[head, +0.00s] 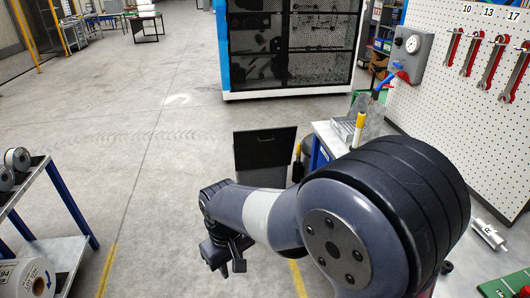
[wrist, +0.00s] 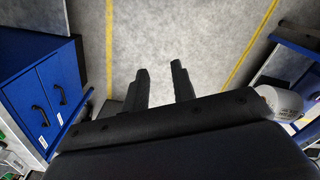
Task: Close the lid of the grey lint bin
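The grey lint bin (head: 261,182) stands on the floor in the middle of the head view, beyond my arm, which hides its lower part. Its dark lid (head: 265,148) appears raised, standing as an upright panel with a small handle. My gripper (head: 229,266) hangs low over the floor, nearer to me than the bin and apart from it. In the wrist view my gripper (wrist: 162,84) shows two fingers spread apart with only floor between them. The bin cannot be made out in the wrist view.
A blue-framed cart with spools (head: 40,220) stands at the left. A bench (head: 327,140) and a pegboard with wrenches (head: 470,90) are at the right. Floor left of the bin is clear.

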